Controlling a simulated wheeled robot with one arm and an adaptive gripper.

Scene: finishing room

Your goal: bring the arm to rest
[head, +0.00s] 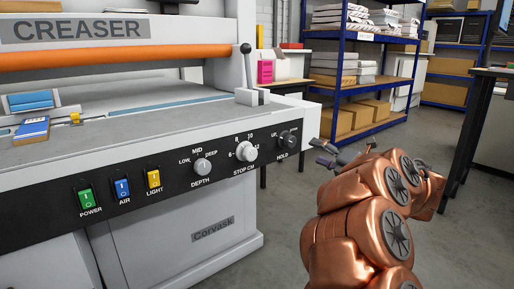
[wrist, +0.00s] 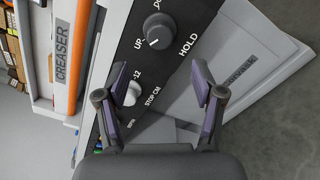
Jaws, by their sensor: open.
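My copper-coloured arm rises at the lower right of the head view. My gripper (head: 322,154) is at its end, just right of the creaser's control panel (head: 115,187), close to the HOLD knob (head: 285,138). In the wrist view my gripper (wrist: 160,82) shows its two fingers spread apart with nothing held between them. The HOLD knob (wrist: 158,31) is beyond the fingertips, and the STOP CM knob (wrist: 132,92) shows beside the left finger. I cannot tell the exact gap between the fingers and the panel.
The white creaser (head: 190,235) fills the left, with green, blue and yellow switches and an upright lever (head: 247,65). A blue shelf rack (head: 345,95) stands behind. A dark-topped table (head: 468,130) is at the right. Floor between them is open.

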